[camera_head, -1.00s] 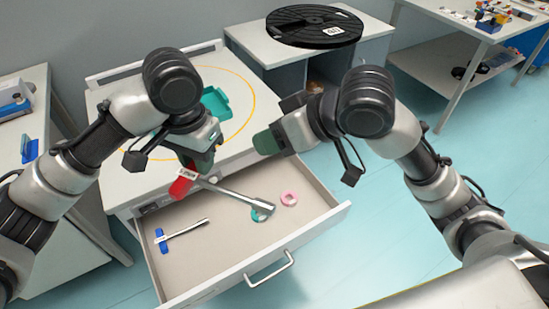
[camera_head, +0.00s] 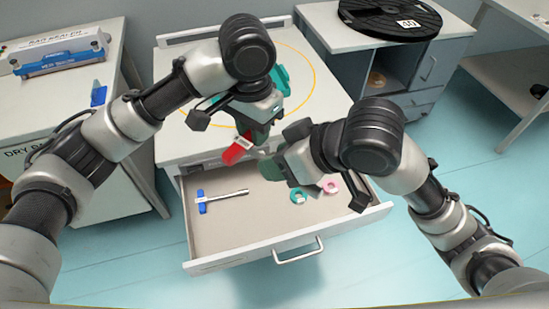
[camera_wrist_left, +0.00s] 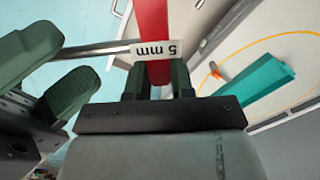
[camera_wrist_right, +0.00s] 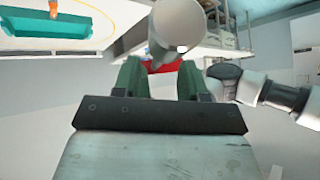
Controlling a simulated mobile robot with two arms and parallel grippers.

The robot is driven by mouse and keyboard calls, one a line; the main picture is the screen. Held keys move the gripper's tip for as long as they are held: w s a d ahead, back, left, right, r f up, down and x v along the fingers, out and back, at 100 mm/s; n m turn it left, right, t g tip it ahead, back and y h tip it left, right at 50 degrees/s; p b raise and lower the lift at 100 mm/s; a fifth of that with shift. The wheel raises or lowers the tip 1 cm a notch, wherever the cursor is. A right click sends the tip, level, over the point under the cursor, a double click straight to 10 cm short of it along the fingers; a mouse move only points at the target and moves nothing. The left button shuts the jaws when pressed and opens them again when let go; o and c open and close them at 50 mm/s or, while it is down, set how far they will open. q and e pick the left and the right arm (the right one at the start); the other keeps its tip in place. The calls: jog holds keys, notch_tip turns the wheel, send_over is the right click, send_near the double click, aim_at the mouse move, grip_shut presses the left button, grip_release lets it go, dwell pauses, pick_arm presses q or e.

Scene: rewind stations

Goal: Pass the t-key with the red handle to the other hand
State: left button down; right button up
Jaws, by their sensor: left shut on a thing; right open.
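The t-key with the red handle (camera_head: 236,152) is held above the open drawer. My left gripper (camera_head: 258,133) is shut on its handle; the left wrist view shows the handle (camera_wrist_left: 152,25), a "5 mm" label and the metal shaft (camera_wrist_left: 100,49) running left. My right gripper (camera_head: 277,163) is open beside the shaft; its green fingers (camera_wrist_left: 50,75) show there in the left wrist view.
The open drawer (camera_head: 235,260) below holds a blue-handled t-key (camera_head: 222,197), a teal ring (camera_head: 300,197) and a pink ring (camera_head: 331,187). A teal tray (camera_head: 281,82) sits on the tabletop behind. A black reel (camera_head: 385,20) lies on the cabinet at the back right.

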jog(key=shift+x, duration=0.9)
grip_shut()
pick_arm(q)
jog(key=c, duration=0.9)
grip_release()
